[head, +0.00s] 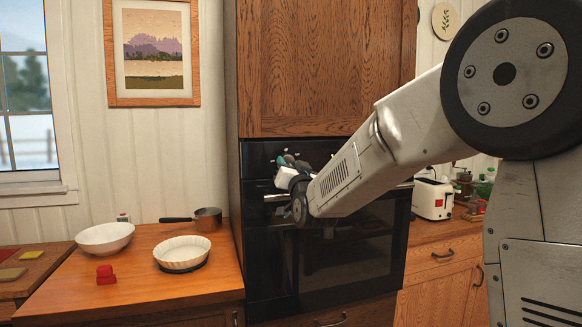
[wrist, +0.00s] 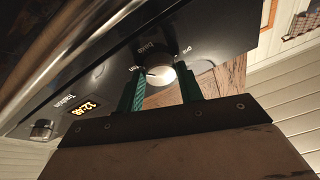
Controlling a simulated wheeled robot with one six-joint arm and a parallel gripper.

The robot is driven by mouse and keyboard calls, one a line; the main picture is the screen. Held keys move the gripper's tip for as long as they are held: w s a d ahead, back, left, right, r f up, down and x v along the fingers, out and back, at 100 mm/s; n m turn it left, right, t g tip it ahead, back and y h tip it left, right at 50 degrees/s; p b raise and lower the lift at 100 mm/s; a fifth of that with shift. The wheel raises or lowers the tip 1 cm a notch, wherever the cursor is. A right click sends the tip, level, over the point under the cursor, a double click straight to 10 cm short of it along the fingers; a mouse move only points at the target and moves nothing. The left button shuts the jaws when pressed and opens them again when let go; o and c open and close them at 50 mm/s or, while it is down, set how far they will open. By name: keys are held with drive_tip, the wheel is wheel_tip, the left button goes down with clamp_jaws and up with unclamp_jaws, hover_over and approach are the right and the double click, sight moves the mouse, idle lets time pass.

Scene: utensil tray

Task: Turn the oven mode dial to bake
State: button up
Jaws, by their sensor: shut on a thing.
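The oven (head: 325,255) is black and built into a wooden cabinet in the head view. In the wrist view, the oven mode dial (wrist: 160,74) is a round, pale, brightly lit knob on the dark control panel (wrist: 105,75). Small labels surround it; one seems to read Bake (wrist: 147,48) and another Fan. I cannot clearly tell where its pointer aims. My gripper (wrist: 160,69) has its green fingers on either side of the dial, shut on it. In the head view my gripper (head: 287,163) is at the panel and hides the dial.
A second knob (wrist: 41,129) and an amber clock display (wrist: 85,107) are on the same panel. The oven handle runs below the panel. A toaster (head: 433,198) stands at right.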

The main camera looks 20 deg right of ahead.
drive_tip(key=m+h, duration=0.1)
drive_tip(key=m, duration=0.2)
drive_tip(key=m+h, duration=0.1)
drive_tip(key=m, duration=0.1)
drive_tip(key=shift+a+m+g+h, duration=0.2)
drive_tip(key=shift+m+g+h, duration=0.1)
drive_tip(key=shift+m, duration=0.1)
drive_tip(key=shift+m+g+h, duration=0.3)
drive_tip(key=shift+m+h, duration=0.2)
drive_tip(key=shift+m, duration=1.4)
drive_tip(key=o, duration=1)
drive_tip(key=shift+r, duration=0.1)
drive_tip(key=v, duration=0.8)
drive_tip(key=shift+a, duration=0.1)
